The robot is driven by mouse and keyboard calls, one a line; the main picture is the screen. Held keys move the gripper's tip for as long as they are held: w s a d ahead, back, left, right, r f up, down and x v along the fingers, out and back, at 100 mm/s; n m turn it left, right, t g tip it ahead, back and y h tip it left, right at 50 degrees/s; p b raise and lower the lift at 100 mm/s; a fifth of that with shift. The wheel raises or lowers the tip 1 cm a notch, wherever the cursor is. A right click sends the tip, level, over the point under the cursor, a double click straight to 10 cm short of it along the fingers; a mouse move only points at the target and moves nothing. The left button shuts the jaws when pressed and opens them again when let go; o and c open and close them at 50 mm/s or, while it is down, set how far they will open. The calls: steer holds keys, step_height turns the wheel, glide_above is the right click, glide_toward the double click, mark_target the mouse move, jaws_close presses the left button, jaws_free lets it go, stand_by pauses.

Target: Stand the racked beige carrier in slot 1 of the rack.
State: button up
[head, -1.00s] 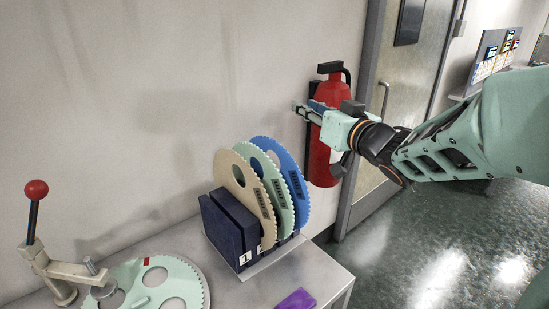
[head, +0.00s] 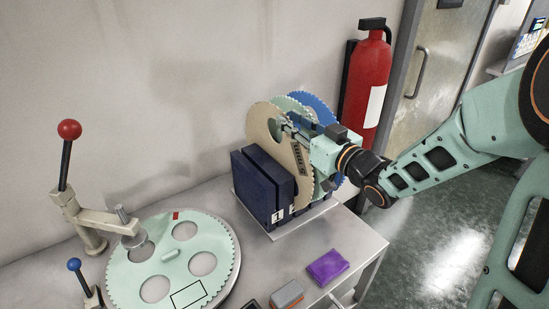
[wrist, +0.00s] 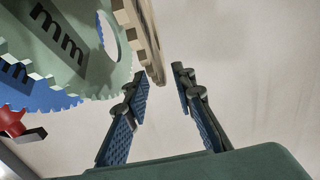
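The beige carrier (head: 262,120), a toothed disc, stands upright in the dark blue rack (head: 262,192). It is just right of the rack's second block, near the front of the row. Slot 1, marked by the label "1" (head: 277,217), shows as an empty gap between the two left blocks. My gripper (head: 284,125) reaches in from the right at the upper part of the beige carrier. In the wrist view my gripper (wrist: 163,82) has its fingers apart, with the beige carrier's rim (wrist: 150,42) at the gap between the fingertips; contact cannot be told.
A green carrier (head: 290,102) and a blue carrier (head: 318,103) stand close behind the beige one. A lapping plate with a green disc (head: 211,225) and a red-knobbed lever (head: 69,130) are at left. A purple cloth (head: 327,267) lies in front. A fire extinguisher (head: 368,75) hangs behind.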

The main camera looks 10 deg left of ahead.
steer(key=x, duration=0.6)
steer(key=shift+a+f+p, duration=0.1)
steer(key=shift+a+p, duration=0.2)
steer(key=shift+p, duration=0.05)
jaws_close()
